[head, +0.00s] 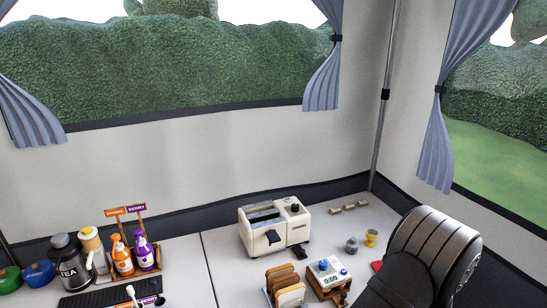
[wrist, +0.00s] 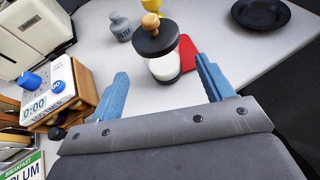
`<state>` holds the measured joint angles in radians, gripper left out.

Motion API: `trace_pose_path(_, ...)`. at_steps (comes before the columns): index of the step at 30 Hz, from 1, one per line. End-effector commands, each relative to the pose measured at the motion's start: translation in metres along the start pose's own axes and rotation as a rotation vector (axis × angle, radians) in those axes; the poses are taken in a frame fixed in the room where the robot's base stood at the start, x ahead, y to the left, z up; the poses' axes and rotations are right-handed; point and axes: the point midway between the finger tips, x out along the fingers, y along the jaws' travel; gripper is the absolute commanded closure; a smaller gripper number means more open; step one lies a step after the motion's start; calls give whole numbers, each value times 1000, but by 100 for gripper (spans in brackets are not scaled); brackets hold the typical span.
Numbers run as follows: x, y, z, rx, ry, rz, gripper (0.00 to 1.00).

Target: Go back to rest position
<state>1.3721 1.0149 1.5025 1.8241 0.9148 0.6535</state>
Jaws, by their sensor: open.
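My gripper (wrist: 161,67) shows in the wrist view with its two blue fingers spread apart and nothing held between them. A glass jar (wrist: 164,66) with white contents, a black lid and a wooden knob stands beyond the fingertips, with a visible gap on each side. In the head view my dark, ribbed arm fills the lower right, and the gripper's fingers are not visible there. The jar is not visible in the head view.
A timer box (wrist: 57,92) stands left of the fingers, with a toaster (head: 273,226) behind. A red item (wrist: 188,52), grey weight (wrist: 120,27), yellow cup (head: 371,237) and black plate (wrist: 261,13) are nearby. A bottle caddy (head: 146,259) stands left.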

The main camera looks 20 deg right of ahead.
Motion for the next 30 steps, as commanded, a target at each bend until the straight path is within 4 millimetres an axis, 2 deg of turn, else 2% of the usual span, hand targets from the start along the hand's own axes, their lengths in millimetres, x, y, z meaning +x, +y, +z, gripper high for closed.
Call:
trace_pose_path(3, 26, 2, 0, 0, 0, 3, 27)
trace_pose_path(12, 85, 1, -2, 1, 1, 2, 27)
trace_pose_path(16, 76, 0, 17, -2, -3, -2, 27)
trace_pose_path(21, 70, 0, 31, -1, -1, -1, 27)
trace_pose_path(30, 68, 0, 36, 1, 0, -1, 27)
